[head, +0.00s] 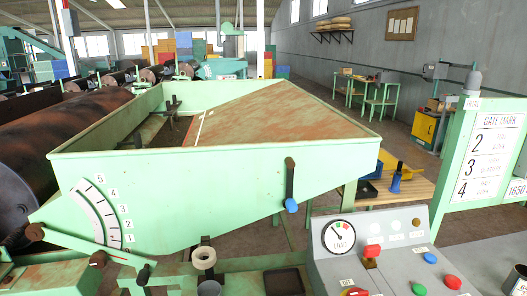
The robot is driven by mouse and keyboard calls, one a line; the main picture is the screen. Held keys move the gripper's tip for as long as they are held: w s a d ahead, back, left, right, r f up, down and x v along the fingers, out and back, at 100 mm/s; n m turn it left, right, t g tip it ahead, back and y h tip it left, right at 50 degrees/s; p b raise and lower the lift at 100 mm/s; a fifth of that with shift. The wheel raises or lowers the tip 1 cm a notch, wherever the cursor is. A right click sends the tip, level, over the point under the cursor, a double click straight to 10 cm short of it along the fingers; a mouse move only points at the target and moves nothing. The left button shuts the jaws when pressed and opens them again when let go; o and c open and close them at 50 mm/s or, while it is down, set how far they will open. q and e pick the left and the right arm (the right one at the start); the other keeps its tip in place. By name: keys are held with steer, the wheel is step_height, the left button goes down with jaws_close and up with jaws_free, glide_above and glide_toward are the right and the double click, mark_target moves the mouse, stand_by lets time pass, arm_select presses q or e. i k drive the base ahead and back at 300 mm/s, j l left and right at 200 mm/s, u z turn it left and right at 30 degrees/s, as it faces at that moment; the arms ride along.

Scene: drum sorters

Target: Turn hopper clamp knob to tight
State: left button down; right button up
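The pale green hopper (180,170) fills the middle of the head view, with a rust-brown sloping inside. On its front wall hangs a dark lever (290,180) with a blue knob (291,205) at its lower end, pointing down. At the lower left is a white scale (97,215) marked up to 5, with a green arm (75,243) below it. That arm bears a brown round knob (35,232) and another dark knob (98,259). I cannot tell which of these is the clamp knob, nor how tight it is. Neither of my grippers shows.
A grey control panel (390,240) with a gauge (338,236) and coloured buttons stands at the lower right. A gate mark board (487,155) stands behind it. A white ring (204,257) and a dark tray (284,282) lie below the hopper. A dark drum (60,130) is at left.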

mark_target(98, 260)
steer(key=u, duration=1.35)
steer(key=i+j, duration=0.1)
